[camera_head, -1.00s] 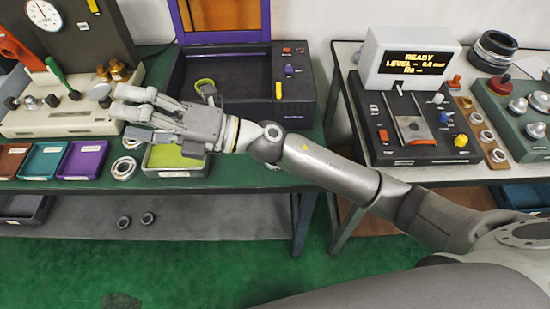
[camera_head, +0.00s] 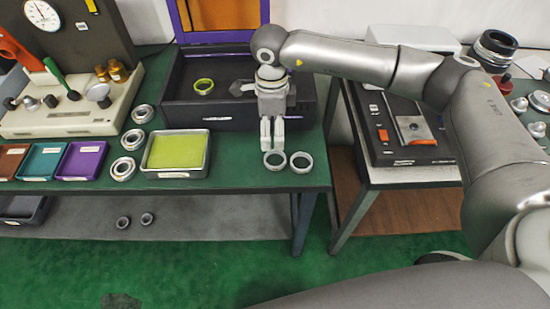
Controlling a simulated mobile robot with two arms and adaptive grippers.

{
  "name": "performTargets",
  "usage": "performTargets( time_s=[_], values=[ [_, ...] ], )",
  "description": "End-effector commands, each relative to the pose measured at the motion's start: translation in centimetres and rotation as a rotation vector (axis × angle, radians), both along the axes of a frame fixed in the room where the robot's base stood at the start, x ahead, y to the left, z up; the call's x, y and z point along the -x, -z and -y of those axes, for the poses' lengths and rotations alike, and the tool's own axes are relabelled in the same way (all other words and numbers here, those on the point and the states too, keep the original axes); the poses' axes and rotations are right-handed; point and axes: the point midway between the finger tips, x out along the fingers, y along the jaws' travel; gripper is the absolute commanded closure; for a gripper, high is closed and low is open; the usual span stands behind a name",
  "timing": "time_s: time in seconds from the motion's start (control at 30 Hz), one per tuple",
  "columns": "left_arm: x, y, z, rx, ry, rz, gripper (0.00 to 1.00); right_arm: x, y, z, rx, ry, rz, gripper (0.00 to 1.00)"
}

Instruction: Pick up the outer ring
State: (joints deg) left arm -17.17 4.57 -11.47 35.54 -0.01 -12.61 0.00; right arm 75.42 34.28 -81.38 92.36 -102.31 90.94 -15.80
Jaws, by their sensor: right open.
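Two grey metal rings lie side by side near the front edge of the green table, a left ring (camera_head: 265,160) and a right ring (camera_head: 311,162). I cannot tell which of them is the outer ring. My right gripper (camera_head: 272,147) points down with its fingertips just behind and over the left ring. It is open and holds nothing that I can see. Whether the fingers touch the ring is not clear. My left gripper is not in view.
A tray with a yellow-green pad (camera_head: 178,152) sits left of the rings. Several bearings (camera_head: 123,168) stand beside it. The table edge is close in front.

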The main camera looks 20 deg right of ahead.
Motion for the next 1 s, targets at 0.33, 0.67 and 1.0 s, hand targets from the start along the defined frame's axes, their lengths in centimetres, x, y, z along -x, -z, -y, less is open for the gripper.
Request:
performTargets(
  time_s=[0.33,0.67,1.0],
  values=[
    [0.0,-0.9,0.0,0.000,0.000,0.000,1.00,0.3,4.5,-0.1,-0.003,-0.003,-0.004,0.21],
    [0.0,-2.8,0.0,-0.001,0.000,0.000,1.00,1.2,8.6,0.3,-0.005,-0.002,-0.006,0.21],
    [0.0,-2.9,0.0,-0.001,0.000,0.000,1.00,1.1,9.9,0.3,-0.006,-0.002,-0.002,0.21]
  ],
)
